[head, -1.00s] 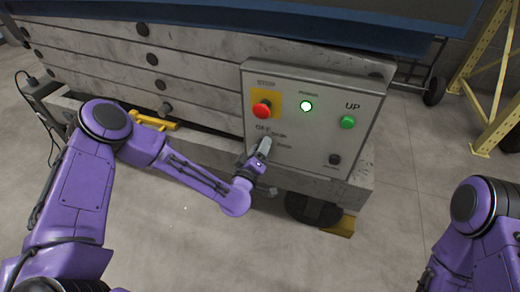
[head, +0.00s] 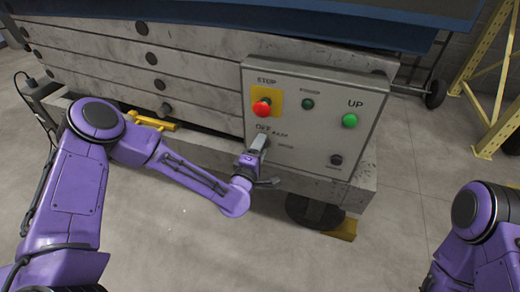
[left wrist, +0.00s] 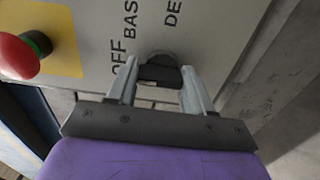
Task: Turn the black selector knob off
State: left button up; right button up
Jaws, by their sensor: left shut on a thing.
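The black selector knob (left wrist: 160,74) sits on the grey control panel (head: 300,160), below the red stop button (head: 261,107). My left gripper (head: 262,141) is at the knob and hides it in the head view. In the left wrist view my left gripper (left wrist: 160,80) has its two fingers on either side of the knob's dark bar, shut on it. The OFF label shows beside the left finger, with further labels partly cut off. The power lamp (head: 308,104) is dark. Only part of my right arm shows; its gripper is out of view.
The panel also has a green UP button (head: 349,121) and a small black fitting (head: 336,160) low on the right. Behind it stand stacked grey slabs under a blue platform (head: 330,25). A yellow rack (head: 497,80) is at the right. The floor in front is clear.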

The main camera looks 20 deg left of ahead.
dwell(0.5)
pick_arm(q)
jog(key=o, duration=1)
jog(key=shift+o, duration=0.2)
jog(key=s, duration=1)
jog(key=shift+s+a, duration=0.15)
jog(key=shift+s, duration=0.15)
